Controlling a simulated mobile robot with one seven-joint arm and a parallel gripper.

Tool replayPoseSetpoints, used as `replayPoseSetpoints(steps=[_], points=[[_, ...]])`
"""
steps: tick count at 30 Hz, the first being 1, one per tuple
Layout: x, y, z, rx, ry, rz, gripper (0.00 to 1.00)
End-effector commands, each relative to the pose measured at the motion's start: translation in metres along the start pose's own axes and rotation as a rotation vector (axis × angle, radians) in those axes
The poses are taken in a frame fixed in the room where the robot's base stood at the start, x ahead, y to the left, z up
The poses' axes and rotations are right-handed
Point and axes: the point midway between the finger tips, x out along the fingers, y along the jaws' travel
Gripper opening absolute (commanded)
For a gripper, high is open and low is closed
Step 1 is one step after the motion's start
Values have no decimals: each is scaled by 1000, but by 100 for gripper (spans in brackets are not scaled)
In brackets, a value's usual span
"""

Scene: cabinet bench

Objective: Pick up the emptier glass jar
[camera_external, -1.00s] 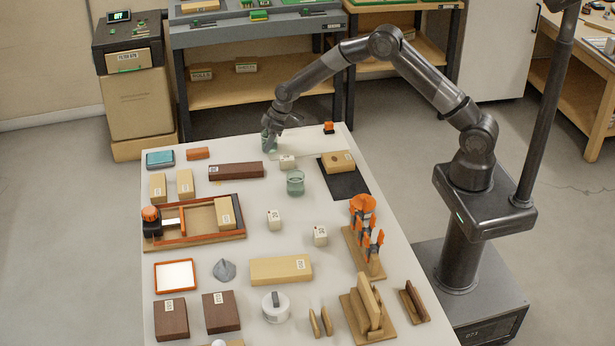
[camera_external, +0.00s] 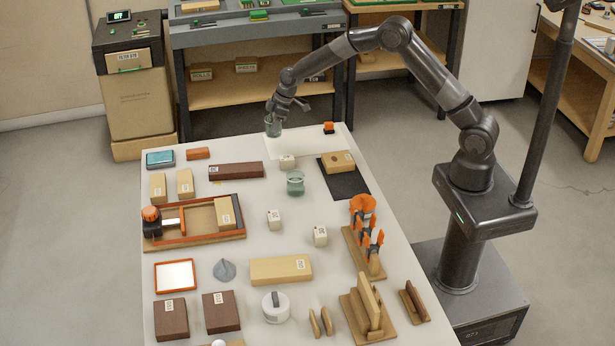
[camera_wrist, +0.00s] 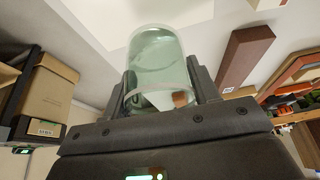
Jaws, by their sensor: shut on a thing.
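My gripper (camera_external: 277,110) is shut on a glass jar (camera_external: 272,126) above the far end of the table. In the wrist view the held jar (camera_wrist: 160,75) is clear pale green glass, gripped between my two fingers; how much it contains is hard to tell. A second glass jar (camera_external: 295,184) stands upright on the table, nearer the camera and a little right of the held one. It appears to have greenish contents.
A dark mat (camera_external: 347,184) with a tan block (camera_external: 338,162) lies to the right.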

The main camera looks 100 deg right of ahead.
Motion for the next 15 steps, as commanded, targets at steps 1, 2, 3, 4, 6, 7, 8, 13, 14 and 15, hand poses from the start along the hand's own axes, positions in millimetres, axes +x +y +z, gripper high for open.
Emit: replayPoseSetpoints(steps=[1, 2, 3, 4, 6, 7, 8, 13, 14, 15], points=[[-7, 4, 3, 2, 2, 1, 29], [-10, 6, 5, 1, 2, 1, 29], [-14, 8, 8, 1, 1, 0, 29], [-17, 10, 10, 1, 1, 0, 29], [-25, 15, 14, 1, 2, 0, 29], [-28, 16, 16, 1, 2, 0, 29], [-31, 18, 18, 0, 2, 0, 29], [-46, 28, 28, 1, 2, 0, 29], [-49, 30, 30, 1, 2, 0, 29], [-52, 32, 32, 1, 2, 0, 29]])
